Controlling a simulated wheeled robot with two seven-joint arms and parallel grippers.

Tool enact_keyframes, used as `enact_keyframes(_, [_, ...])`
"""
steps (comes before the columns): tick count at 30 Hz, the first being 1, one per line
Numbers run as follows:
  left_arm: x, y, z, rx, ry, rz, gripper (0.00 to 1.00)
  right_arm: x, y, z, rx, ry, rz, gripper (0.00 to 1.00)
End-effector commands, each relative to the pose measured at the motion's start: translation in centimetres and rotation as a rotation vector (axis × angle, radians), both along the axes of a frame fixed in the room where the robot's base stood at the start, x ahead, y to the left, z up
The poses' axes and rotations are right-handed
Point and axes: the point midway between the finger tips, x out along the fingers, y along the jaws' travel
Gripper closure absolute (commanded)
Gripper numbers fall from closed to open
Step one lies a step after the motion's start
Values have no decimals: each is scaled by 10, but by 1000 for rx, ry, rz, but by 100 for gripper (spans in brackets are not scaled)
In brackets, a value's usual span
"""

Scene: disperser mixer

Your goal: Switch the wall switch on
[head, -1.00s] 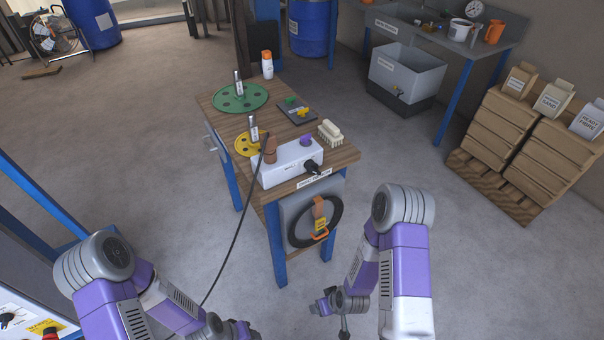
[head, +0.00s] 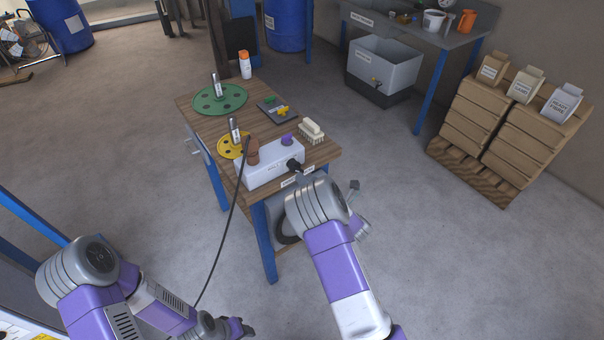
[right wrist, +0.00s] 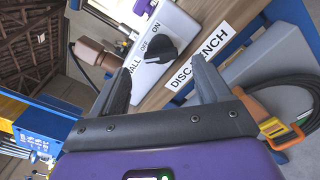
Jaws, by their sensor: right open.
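The wall switch is a white box (head: 262,169) on the front end of the wooden bench, with a black knob (head: 294,165) on its end face. In the right wrist view the black knob (right wrist: 160,49) sits beside the OFF and ON marks; I cannot tell for sure which it points to. My right gripper (right wrist: 161,67) is open and empty. Its two fingers show below and to either side of the knob, with no clear contact. In the head view my right arm hides most of that gripper. My left gripper (head: 242,328) is low at the bottom, away from the bench; its jaws are unclear.
A black cable (head: 232,212) hangs from a brown fitting down to the floor. A hanging hose (right wrist: 292,95) is close on the right.

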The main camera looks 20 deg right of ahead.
Motion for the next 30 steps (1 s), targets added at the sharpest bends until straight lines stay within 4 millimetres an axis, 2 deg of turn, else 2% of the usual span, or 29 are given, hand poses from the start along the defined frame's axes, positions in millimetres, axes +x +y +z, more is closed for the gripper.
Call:
enact_keyframes(3, [0, 0, -3, 0, 0, 0, 57, 19, 8, -1, 0, -1, 2, 23])
enact_keyframes(9, [0, 0, -4, 0, 0, 0, 57, 39, 14, -1, 2, 1, -1, 23])
enact_keyframes(19, [0, 0, -4, 0, 0, 0, 57, 44, 15, -1, 3, 3, -2, 23])
enact_keyframes(30, [0, 0, -4, 0, 0, 0, 57, 43, 15, -1, 3, 3, -3, 79])
